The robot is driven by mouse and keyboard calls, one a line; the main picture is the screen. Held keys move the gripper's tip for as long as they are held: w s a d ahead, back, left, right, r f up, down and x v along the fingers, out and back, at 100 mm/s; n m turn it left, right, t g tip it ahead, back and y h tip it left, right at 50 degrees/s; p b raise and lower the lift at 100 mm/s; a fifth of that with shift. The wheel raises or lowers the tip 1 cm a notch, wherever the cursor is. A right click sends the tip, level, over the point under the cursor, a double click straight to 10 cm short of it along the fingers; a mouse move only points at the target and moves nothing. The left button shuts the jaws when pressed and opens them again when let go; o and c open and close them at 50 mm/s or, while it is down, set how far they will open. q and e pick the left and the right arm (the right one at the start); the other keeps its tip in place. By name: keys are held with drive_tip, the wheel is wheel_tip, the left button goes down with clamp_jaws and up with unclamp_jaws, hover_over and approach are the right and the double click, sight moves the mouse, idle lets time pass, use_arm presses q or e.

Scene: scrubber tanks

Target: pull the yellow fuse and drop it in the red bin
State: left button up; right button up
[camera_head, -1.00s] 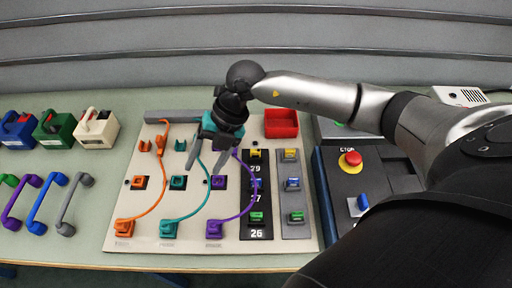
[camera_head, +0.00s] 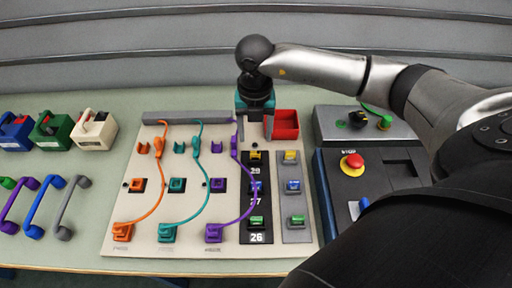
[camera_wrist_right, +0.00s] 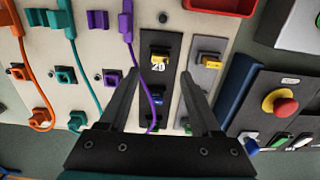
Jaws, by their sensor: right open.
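A yellow fuse (camera_head: 255,155) sits at the top of the black strip, above the label 29. It also shows in the right wrist view (camera_wrist_right: 160,52), between and just beyond my fingertips. A second yellow piece (camera_head: 290,156) sits at the top of the grey strip beside it; it shows in the right wrist view (camera_wrist_right: 209,60). My right gripper (camera_head: 254,138) is open and empty, pointing down behind the yellow fuse. Its fingers (camera_wrist_right: 160,75) show wide apart in the wrist view. The red bin (camera_head: 286,135) stands just right of the gripper, and looks empty. My left gripper is out of view.
Orange, teal and purple cables (camera_head: 246,176) run over the beige board left of the black strip. A panel with a red stop button (camera_head: 351,160) stands to the right. Blue and green fuses sit lower on both strips.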

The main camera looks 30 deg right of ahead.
sight(255, 153)
wheel_tip(255, 153, down, 9)
drive_tip(key=b, duration=0.6)
drive_tip(key=shift+b, duration=0.35)
drive_tip(key=shift+r, duration=0.1)
idle(0.5)
clamp_jaws()
idle(0.6)
drive_tip(key=o, duration=0.6)
unclamp_jaws()
drive_tip(key=shift+c, duration=0.2)
